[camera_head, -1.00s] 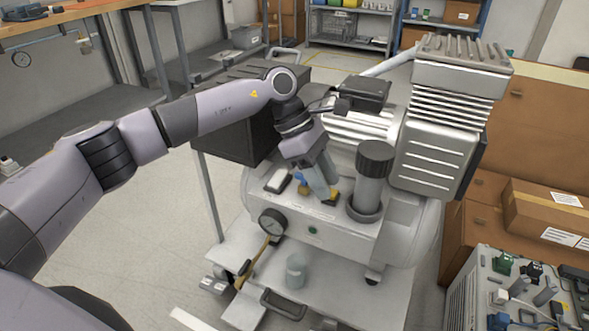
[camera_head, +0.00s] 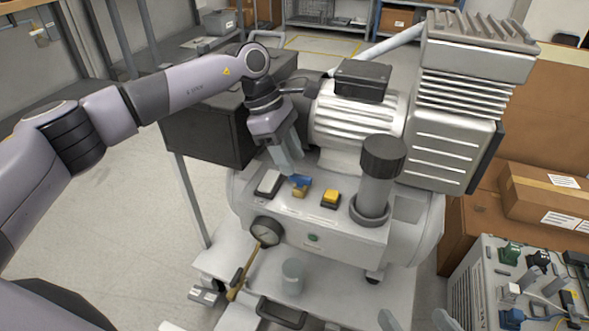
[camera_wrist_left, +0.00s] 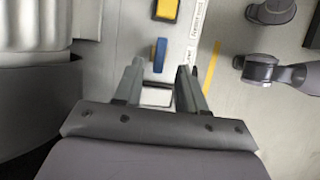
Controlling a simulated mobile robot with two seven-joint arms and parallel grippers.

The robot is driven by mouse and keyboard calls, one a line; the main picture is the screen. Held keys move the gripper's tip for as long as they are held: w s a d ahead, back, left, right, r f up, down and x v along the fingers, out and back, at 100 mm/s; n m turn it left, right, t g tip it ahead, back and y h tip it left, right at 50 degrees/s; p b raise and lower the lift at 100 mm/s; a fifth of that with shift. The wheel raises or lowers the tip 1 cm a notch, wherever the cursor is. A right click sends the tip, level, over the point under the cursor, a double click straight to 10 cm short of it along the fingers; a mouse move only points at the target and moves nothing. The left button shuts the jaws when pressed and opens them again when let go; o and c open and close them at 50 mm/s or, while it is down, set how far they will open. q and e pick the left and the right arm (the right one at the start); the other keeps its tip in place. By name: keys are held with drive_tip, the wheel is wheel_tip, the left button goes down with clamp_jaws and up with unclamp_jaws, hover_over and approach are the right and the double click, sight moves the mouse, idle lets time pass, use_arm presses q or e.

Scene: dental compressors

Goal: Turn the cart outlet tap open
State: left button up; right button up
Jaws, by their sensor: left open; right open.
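The outlet tap has a small blue handle on a brass body (camera_head: 300,186) and sits on the light top panel of the cart compressor (camera_head: 330,215). My left gripper (camera_head: 289,163) is open and empty, pointing down just behind and above the tap in the head view. In the left wrist view the blue handle (camera_wrist_left: 159,55) lies lengthwise, ahead of the gap between my open left fingertips (camera_wrist_left: 160,68). I cannot tell whether they touch it. My right gripper (camera_head: 416,321) shows only its spread fingertips at the bottom edge of the head view, open and away from the tap.
A yellow switch (camera_head: 331,198) is right of the tap and a white-topped block (camera_head: 268,183) left of it. A pressure gauge (camera_head: 265,232) is at the panel's front. A dark-capped cylinder (camera_head: 377,175) and motor (camera_head: 357,115) stand close by. Cardboard boxes (camera_head: 548,195) are at the right.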

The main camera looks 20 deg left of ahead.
sight(299, 176)
use_arm(q)
drive_tip(key=shift+b+x, duration=0.35)
drive_tip(key=shift+x, duration=1.4)
use_arm(e)
drive_tip(key=shift+w+a+f+y, duration=0.1)
drive_tip(key=shift+a+y, duration=0.2)
drive_tip(key=shift+a, duration=0.1)
use_arm(q)
clamp_jaws()
